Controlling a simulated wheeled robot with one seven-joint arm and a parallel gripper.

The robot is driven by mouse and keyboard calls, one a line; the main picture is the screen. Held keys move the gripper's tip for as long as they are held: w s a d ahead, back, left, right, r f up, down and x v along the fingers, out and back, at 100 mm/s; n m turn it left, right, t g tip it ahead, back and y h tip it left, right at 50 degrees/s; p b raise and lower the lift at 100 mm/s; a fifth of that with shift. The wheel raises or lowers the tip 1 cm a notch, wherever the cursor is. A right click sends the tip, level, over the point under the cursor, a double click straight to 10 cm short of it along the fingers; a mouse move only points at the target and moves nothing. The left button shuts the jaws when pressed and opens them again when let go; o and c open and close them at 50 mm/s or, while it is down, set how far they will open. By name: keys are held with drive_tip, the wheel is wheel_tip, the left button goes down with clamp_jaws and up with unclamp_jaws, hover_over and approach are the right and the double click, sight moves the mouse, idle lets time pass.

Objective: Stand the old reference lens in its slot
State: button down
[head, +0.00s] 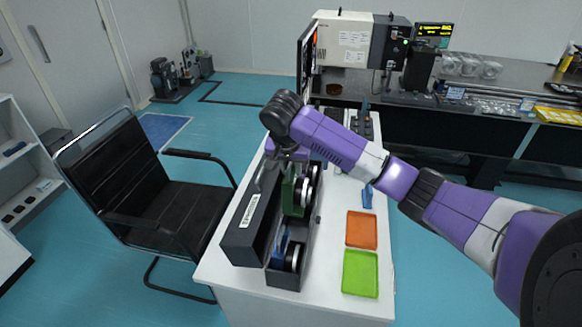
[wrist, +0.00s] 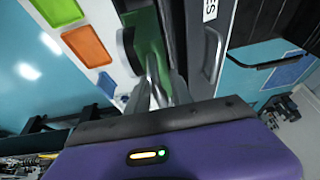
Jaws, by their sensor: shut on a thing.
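A long dark case (head: 287,275) stands on the white table, with its labelled side panel (head: 250,215) at the left. A green-mounted lens (head: 289,193) is upright over or in the middle of the case; it also shows as a green plate in the wrist view (wrist: 147,38). My gripper (wrist: 160,75) points down and is shut on the top of this green mount. Whether the mount's lower edge is seated in a slot is hidden. A blue-mounted lens (head: 291,256) stands in the near end of the case. Another round lens (head: 313,170) shows farther back.
An orange tray (head: 361,230) and a green tray (head: 360,273) lie right of the case. A small blue item (head: 367,196) lies behind them. A black chair (head: 175,200) stands close to the table's left. A bench with instruments (head: 470,95) is behind.

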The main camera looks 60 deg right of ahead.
drive_tip(key=shift+f+b, duration=4.45)
drive_tip(key=shift+f, duration=0.65)
drive_tip(key=shift+f+b, duration=0.7)
drive_tip(key=shift+f, duration=1.65)
drive_tip(key=c, duration=1.1)
unclamp_jaws()
drive_tip(key=shift+o, duration=0.7)
drive_tip(key=o, duration=0.7)
